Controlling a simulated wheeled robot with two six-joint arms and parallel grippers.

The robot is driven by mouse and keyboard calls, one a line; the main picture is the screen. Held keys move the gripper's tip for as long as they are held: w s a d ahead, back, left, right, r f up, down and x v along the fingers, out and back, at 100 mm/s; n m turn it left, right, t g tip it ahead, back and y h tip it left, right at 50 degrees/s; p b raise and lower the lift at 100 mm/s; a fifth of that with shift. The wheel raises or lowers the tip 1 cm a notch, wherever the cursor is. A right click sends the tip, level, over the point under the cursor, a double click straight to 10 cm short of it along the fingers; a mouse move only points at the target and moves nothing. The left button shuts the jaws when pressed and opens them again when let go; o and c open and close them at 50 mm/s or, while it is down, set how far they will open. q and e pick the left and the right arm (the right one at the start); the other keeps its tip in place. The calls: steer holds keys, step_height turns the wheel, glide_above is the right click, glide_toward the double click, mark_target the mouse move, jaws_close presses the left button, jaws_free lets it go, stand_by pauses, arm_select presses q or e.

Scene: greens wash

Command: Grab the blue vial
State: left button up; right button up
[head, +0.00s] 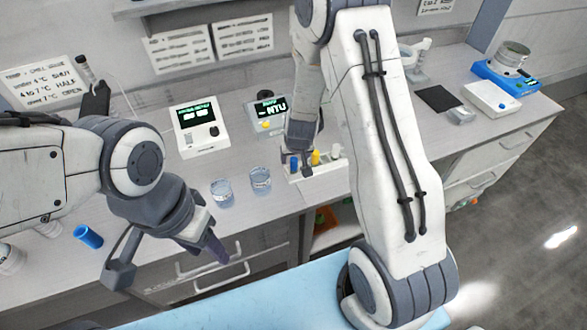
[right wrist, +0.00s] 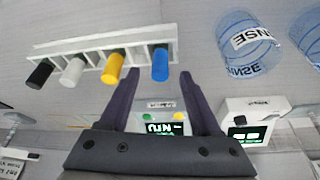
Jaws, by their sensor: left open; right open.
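The blue vial (right wrist: 160,64) stands in a white rack (right wrist: 92,47) at one end of a row, beside a yellow vial (right wrist: 113,68). In the right wrist view it shows between the tips of my open right gripper (right wrist: 158,82); I cannot tell whether they touch it. In the head view the blue vial (head: 293,164) is just below my right gripper (head: 300,140). My left gripper (head: 168,262) is open and empty in front of the counter's edge.
Two glass beakers (head: 222,193) (head: 260,180) stand left of the rack. A white vial (right wrist: 74,70) and a black one (right wrist: 40,73) share the rack. Two display devices (head: 201,127) (head: 268,116) stand behind. A blue cylinder (head: 88,237) lies at far left.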

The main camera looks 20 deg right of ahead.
steer(key=shift+w+f, duration=0.25)
steer(key=shift+f, duration=0.4)
jaws_close()
